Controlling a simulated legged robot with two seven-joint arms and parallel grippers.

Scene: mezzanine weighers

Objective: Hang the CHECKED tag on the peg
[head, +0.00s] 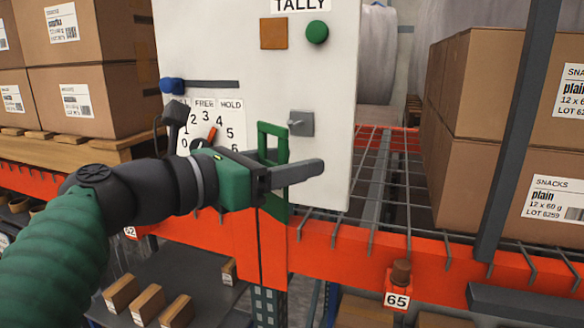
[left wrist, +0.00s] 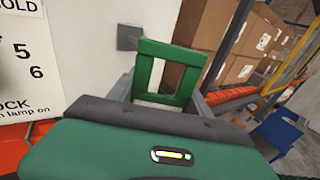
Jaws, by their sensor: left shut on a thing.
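My left gripper (head: 288,172) is shut on a green tag (head: 282,146) with a large rectangular opening in its upper part. No CHECKED lettering shows on it. The tag stands roughly upright in front of the white board. The grey peg (head: 300,122) on its square plate is just right of the tag's top edge in the head view. In the left wrist view the tag (left wrist: 172,49) rises between the fingers, and the peg's plate (left wrist: 128,37) is behind its upper left corner. The peg does not visibly pass through the opening. My right gripper is out of view.
The white TALLY board (head: 240,60) carries a green button (head: 317,32), a brown square (head: 273,33), a blue knob (head: 172,86) and a numbered dial. An orange shelf beam (head: 345,250) runs below. Cartons (head: 480,130) stand right, over wire decking.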

